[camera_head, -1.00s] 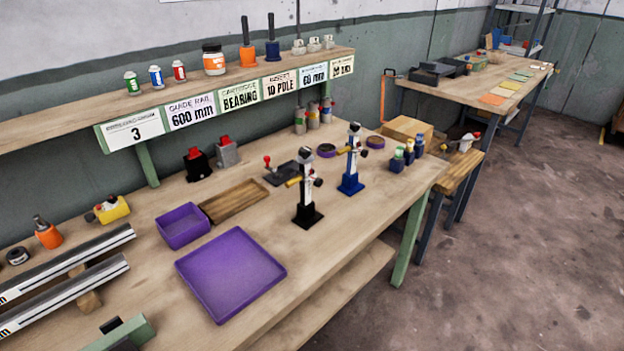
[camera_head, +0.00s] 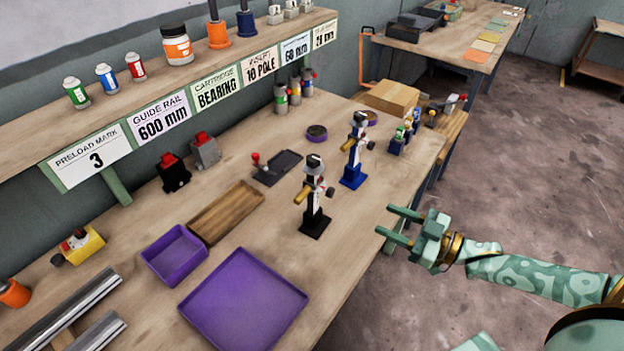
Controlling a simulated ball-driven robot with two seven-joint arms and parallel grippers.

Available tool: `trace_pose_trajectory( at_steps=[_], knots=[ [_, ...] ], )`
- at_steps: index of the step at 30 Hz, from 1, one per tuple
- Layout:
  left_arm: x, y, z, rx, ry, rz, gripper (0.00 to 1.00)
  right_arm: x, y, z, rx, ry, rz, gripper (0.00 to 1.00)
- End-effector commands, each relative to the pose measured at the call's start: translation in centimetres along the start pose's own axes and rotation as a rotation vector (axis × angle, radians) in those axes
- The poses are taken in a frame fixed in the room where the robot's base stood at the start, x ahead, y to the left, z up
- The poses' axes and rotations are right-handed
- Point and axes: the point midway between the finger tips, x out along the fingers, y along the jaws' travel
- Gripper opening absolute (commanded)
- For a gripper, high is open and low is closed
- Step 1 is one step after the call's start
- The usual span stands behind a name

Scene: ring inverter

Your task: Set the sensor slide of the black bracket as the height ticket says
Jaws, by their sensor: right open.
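The black bracket (camera_head: 314,222) stands upright on the workbench. It has a pale post and a slide with a yellow-tipped part at upper mid-post; its exact height cannot be read. A similar blue bracket (camera_head: 353,176) stands behind it to the right. Tickets hang along the shelf edge; one reads 60 mm (camera_head: 295,48), and the farthest ticket (camera_head: 324,35) has a blurred value. Their small headings are illegible, so I cannot tell which is the height ticket. My right gripper (camera_head: 385,219) is open and empty, right of the black bracket and apart from it, near the bench's front edge. My left gripper is out of view.
Purple trays (camera_head: 285,294) and a wooden tray (camera_head: 196,229) lie left of the black bracket. A dark plate with a red knob (camera_head: 281,169) lies behind it. A cardboard box (camera_head: 391,98) and small bottles stand at the right end. Bench surface around the black bracket is clear.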

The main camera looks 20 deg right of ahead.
Motion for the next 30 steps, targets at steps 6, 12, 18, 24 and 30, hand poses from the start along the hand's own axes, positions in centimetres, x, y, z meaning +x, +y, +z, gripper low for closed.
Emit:
trace_pose_trajectory(
  at_steps=[6,12,18,24,30],
  knots=[
    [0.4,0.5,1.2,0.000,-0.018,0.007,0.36,2.2,0.1,-0.3,0.018,0.022,0.001,0.45],
    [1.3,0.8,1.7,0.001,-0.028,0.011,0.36,7.2,0.1,-0.3,0.017,0.023,0.002,0.45],
    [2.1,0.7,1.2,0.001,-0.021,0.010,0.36,12.1,0.1,-0.3,0.017,0.020,0.002,0.45],
    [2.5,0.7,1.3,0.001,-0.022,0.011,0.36,15.2,0.1,-0.3,0.016,0.016,0.002,0.45],
    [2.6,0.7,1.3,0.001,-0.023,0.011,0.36,16.2,0.1,-0.4,0.015,0.015,0.001,0.45]
  ],
)
